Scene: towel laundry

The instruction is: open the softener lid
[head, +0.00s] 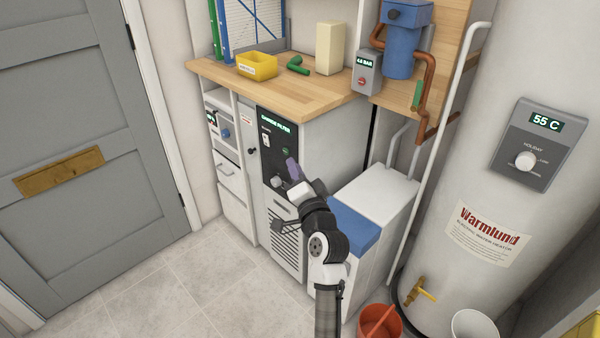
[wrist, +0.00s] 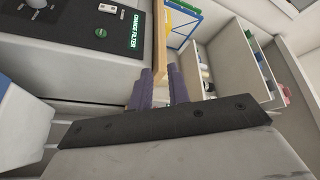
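The softener is a low white cabinet (head: 385,190) right of the dark-panelled machine in the head view. Its blue lid (head: 355,227) lies flat over the front part of the top and looks closed. My arm passes in front of the lid's left side and hides part of it. My gripper (head: 292,170) is left of the lid, in front of the dark panel, with its purple fingers pointing up. In the wrist view my gripper (wrist: 162,80) has its fingers apart with nothing between them. A white box with a bluish edge (wrist: 5,84), probably the softener, shows at the left there.
The dark panel (head: 277,145) is close behind my gripper. A wooden counter (head: 290,90) above carries a yellow bin (head: 257,66). A red bucket (head: 380,322) and the water heater (head: 500,190) stand on the right. The tiled floor (head: 170,285) at left is clear.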

